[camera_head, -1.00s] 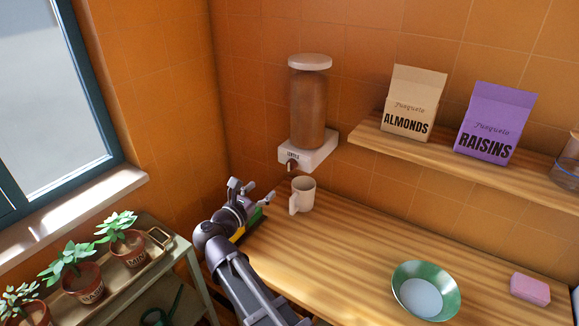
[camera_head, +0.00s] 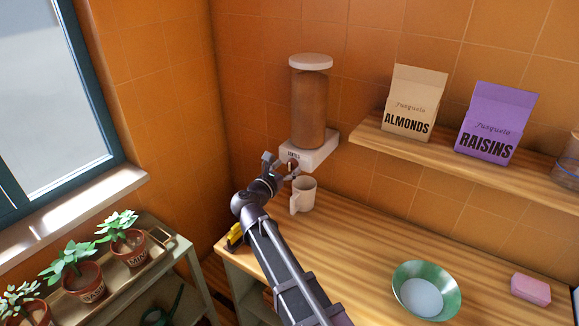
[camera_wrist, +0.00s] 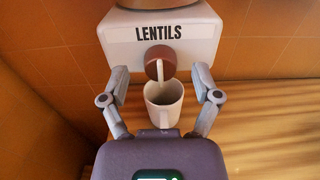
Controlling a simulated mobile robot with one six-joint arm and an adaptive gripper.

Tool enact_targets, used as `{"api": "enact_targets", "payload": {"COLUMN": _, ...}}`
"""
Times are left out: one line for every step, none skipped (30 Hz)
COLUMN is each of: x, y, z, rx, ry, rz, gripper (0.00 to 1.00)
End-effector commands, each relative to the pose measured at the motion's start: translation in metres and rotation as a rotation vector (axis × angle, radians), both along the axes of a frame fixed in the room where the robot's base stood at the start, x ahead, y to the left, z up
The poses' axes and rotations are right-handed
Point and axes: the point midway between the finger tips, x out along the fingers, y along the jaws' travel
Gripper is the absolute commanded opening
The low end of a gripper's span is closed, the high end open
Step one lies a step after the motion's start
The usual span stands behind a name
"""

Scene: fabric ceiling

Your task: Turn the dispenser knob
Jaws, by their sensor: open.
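The lentil dispenser (camera_head: 308,112) is a clear cylinder of brown contents with a pale lid and a white base, fixed to the tiled wall. Its base reads LENTILS in the wrist view (camera_wrist: 194,38). The round brown knob (camera_wrist: 159,60) is on the front of the base, with a pale bar across its lower part. My gripper (camera_head: 279,165) is open in front of the knob, its two fingers apart on either side of it in the wrist view (camera_wrist: 160,92). A white mug (camera_head: 304,194) stands on the counter below the knob, and it also shows in the wrist view (camera_wrist: 163,104).
The wooden counter (camera_head: 350,245) holds a green bowl (camera_head: 426,290) and a pink block (camera_head: 530,289) at right. A shelf (camera_head: 440,160) carries almonds (camera_head: 413,105) and raisins (camera_head: 493,125) packages. Potted plants (camera_head: 128,248) stand at left. The counter's middle is clear.

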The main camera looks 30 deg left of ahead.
Motion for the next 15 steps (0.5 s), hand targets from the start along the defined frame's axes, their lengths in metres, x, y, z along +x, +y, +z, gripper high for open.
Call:
{"api": "enact_targets", "payload": {"x": 0.0043, "y": 0.0002, "z": 0.0000, "rx": 0.000, "ry": 0.000, "rz": -0.001, "gripper": 0.80}}
{"api": "enact_targets", "payload": {"x": 0.0060, "y": 0.0000, "z": 0.0000, "rx": 0.000, "ry": 0.000, "rz": 0.000, "gripper": 0.80}}
{"api": "enact_targets", "payload": {"x": 0.0078, "y": -0.0003, "z": 0.0000, "rx": 0.000, "ry": 0.000, "rz": 0.000, "gripper": 0.80}}
{"api": "enact_targets", "payload": {"x": 0.0089, "y": -0.0005, "z": 0.0000, "rx": 0.000, "ry": 0.000, "rz": 0.000, "gripper": 0.80}}
{"api": "enact_targets", "payload": {"x": 0.0098, "y": -0.0006, "z": 0.0000, "rx": 0.000, "ry": 0.000, "rz": 0.000, "gripper": 0.80}}
{"api": "enact_targets", "payload": {"x": 0.0106, "y": -0.0009, "z": 0.0000, "rx": 0.000, "ry": 0.000, "rz": 0.000, "gripper": 0.80}}
{"api": "enact_targets", "payload": {"x": 0.0110, "y": -0.0010, "z": 0.0000, "rx": 0.000, "ry": 0.000, "rz": 0.000, "gripper": 0.80}}
{"api": "enact_targets", "payload": {"x": 0.0112, "y": -0.0012, "z": 0.0000, "rx": 0.000, "ry": 0.000, "rz": 0.000, "gripper": 0.80}}
{"api": "enact_targets", "payload": {"x": 0.0113, "y": -0.0013, "z": 0.0000, "rx": 0.000, "ry": 0.000, "rz": 0.000, "gripper": 0.80}}
{"api": "enact_targets", "payload": {"x": 0.0113, "y": -0.0013, "z": 0.0000, "rx": 0.000, "ry": 0.000, "rz": 0.000, "gripper": 0.80}}
{"api": "enact_targets", "payload": {"x": 0.0113, "y": -0.0014, "z": 0.0000, "rx": 0.000, "ry": 0.000, "rz": 0.000, "gripper": 0.80}}
{"api": "enact_targets", "payload": {"x": 0.0113, "y": -0.0015, "z": 0.0000, "rx": 0.000, "ry": 0.000, "rz": 0.000, "gripper": 0.80}}
{"api": "enact_targets", "payload": {"x": 0.0113, "y": -0.0015, "z": 0.0000, "rx": 0.000, "ry": 0.000, "rz": 0.000, "gripper": 0.80}}
{"api": "enact_targets", "payload": {"x": 0.0113, "y": -0.0015, "z": 0.0000, "rx": 0.000, "ry": 0.000, "rz": 0.000, "gripper": 0.80}}
{"api": "enact_targets", "payload": {"x": 0.0113, "y": -0.0016, "z": 0.0000, "rx": 0.000, "ry": 0.000, "rz": 0.000, "gripper": 0.80}}
